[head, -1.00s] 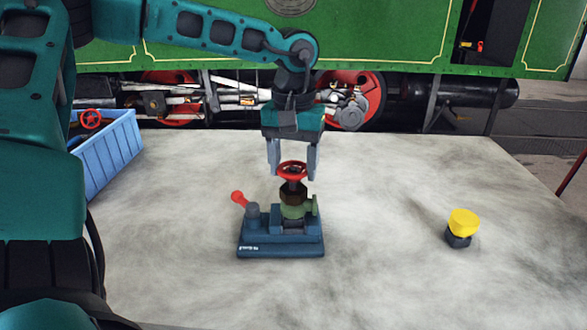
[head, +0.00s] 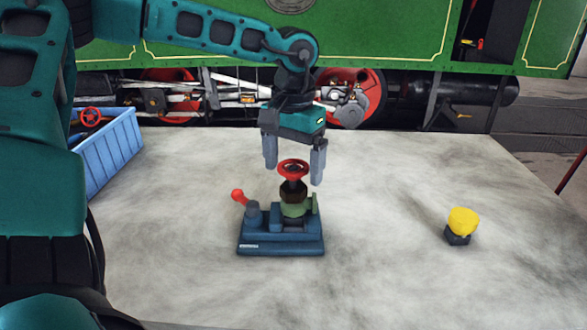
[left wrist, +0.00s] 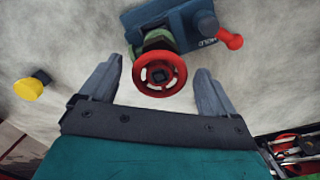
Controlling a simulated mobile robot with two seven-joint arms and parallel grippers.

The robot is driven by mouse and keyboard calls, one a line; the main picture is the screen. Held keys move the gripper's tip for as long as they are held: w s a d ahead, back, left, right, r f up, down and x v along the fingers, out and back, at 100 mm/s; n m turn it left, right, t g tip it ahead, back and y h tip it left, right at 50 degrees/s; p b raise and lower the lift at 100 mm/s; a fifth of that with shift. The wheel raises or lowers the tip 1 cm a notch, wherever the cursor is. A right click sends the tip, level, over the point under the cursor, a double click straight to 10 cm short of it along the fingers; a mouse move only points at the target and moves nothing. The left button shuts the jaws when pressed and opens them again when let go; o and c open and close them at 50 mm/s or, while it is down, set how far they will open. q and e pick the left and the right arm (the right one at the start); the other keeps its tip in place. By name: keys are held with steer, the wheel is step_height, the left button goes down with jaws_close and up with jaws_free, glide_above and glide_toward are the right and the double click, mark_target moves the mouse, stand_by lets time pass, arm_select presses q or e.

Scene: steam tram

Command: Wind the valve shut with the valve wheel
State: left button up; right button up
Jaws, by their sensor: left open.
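The red valve wheel (head: 293,169) sits on top of the valve (head: 293,192), which stands upright on a blue base (head: 281,245). A lever with a red knob (head: 238,196) stands at the left of the base. My left gripper (head: 295,170) is open, its fingers pointing down on either side of the wheel, apart from it. In the left wrist view the wheel (left wrist: 160,74) lies between the two spread fingertips (left wrist: 160,72), with a gap on each side. My right gripper is not in view.
A blue crate (head: 113,157) at the left edge of the table holds another red wheel (head: 91,117). A yellow-topped dark piece (head: 461,226) stands at the right. The grey tabletop (head: 390,280) is otherwise clear. A green steam tram (head: 390,35) stands behind.

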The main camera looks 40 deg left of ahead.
arm_select(q)
steer(key=shift+o, duration=0.7)
steer(key=shift+r, duration=0.1)
steer(key=shift+r+p, duration=1.75)
steer(key=shift+r, duration=0.7)
